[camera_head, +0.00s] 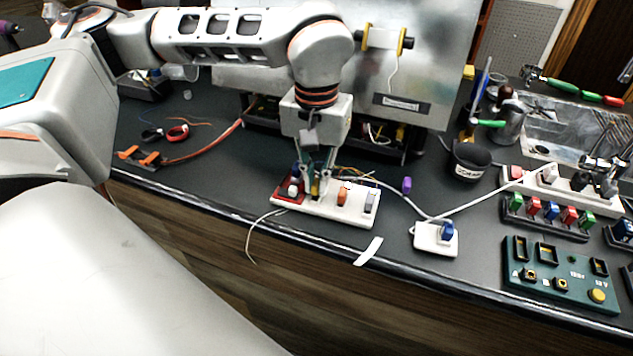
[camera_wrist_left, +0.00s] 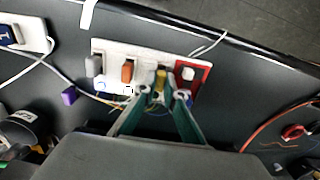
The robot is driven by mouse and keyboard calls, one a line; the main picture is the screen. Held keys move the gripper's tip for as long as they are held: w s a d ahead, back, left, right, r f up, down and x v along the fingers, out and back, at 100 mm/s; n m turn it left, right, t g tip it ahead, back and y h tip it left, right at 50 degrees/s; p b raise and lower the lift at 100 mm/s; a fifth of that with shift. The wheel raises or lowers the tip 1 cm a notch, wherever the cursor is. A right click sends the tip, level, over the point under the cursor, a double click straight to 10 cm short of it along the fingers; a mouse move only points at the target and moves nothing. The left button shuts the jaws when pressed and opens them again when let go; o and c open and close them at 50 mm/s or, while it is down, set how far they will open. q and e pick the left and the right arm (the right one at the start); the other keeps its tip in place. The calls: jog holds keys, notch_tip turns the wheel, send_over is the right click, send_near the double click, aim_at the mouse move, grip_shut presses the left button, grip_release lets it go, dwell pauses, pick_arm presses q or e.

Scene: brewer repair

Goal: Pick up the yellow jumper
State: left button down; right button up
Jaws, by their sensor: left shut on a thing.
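The yellow jumper (camera_head: 315,188) is upright on the white board (camera_head: 336,212), between the red section (camera_head: 289,191) and the orange jumper (camera_head: 343,193). In the left wrist view the yellow jumper (camera_wrist_left: 160,79) shows between the fingertips. My left gripper (camera_head: 317,180) points down over the board, its fingers shut on the yellow jumper. The gripper also shows in the left wrist view (camera_wrist_left: 162,92). The fingers partly hide the jumper, and I cannot tell whether it is still seated in the board. My right gripper is not in view.
A grey jumper (camera_head: 370,201) stands at the board's right end. A loose purple jumper (camera_head: 407,185) lies behind it. A white block with a blue plug (camera_head: 436,239) and cable is to the right, near a black cup (camera_head: 468,160) and a green panel (camera_head: 560,275). The bench's front edge is close.

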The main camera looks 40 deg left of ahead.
aim_at(316, 183)
pick_arm(q)
notch_tip(316, 183, up, 20)
jog(key=p, duration=0.2)
jog(key=shift+f+p, duration=0.2)
jog(key=shift+p, duration=0.1)
jog(key=shift+s+f, duration=0.1)
dwell(0.8)
